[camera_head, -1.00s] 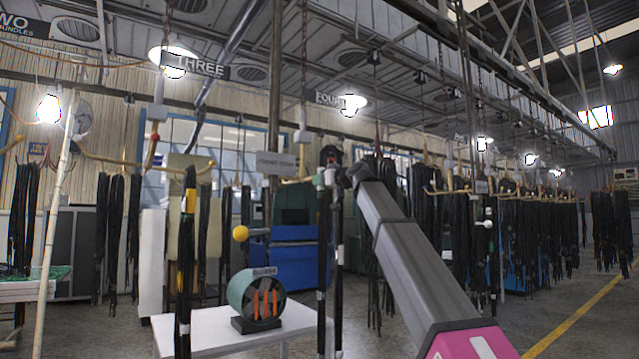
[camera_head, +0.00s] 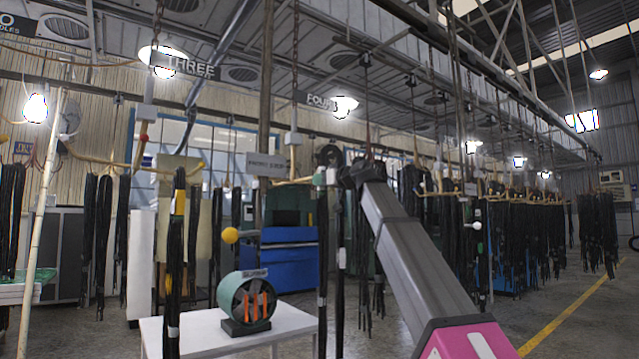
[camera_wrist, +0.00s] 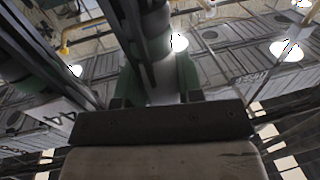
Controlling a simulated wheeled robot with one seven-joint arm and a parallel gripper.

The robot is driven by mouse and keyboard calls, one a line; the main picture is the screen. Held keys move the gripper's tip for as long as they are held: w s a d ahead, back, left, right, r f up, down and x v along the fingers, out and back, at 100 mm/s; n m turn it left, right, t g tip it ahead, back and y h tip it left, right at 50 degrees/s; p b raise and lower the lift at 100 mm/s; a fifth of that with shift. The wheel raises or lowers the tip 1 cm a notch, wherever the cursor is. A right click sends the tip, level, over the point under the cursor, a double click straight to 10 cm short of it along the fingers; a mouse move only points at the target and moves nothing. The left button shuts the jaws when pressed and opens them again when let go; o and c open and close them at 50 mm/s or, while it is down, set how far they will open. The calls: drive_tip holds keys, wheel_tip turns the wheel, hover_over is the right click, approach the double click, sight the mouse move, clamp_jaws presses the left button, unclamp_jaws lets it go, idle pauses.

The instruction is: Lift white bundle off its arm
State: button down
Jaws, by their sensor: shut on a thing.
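The white bundle (camera_head: 323,245) is a set of long dark hoses with white bands, hanging upright near the middle of the head view. My gripper (camera_head: 334,178) is shut on its upper part, at the end of my grey arm. In the wrist view, a pale band of the bundle (camera_wrist: 161,85) sits between the green-edged fingers of my gripper (camera_wrist: 160,78). The dark hoses run up out of that view. The bundle's lower end is cut off by the head picture's bottom edge. Whether it still touches a hanger arm cannot be told.
A white table (camera_head: 215,332) with a green drum (camera_head: 246,301) stands at lower left. A yellow-banded bundle (camera_head: 174,260) hangs left of it, and a yellow ball (camera_head: 230,236) is near. Many dark bundles (camera_head: 520,235) hang at right. Floor is open at far right.

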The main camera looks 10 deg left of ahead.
drive_tip(key=s+v, duration=0.1)
drive_tip(key=v, duration=0.9)
drive_tip(key=shift+s+a, duration=0.3)
idle(0.6)
idle(0.6)
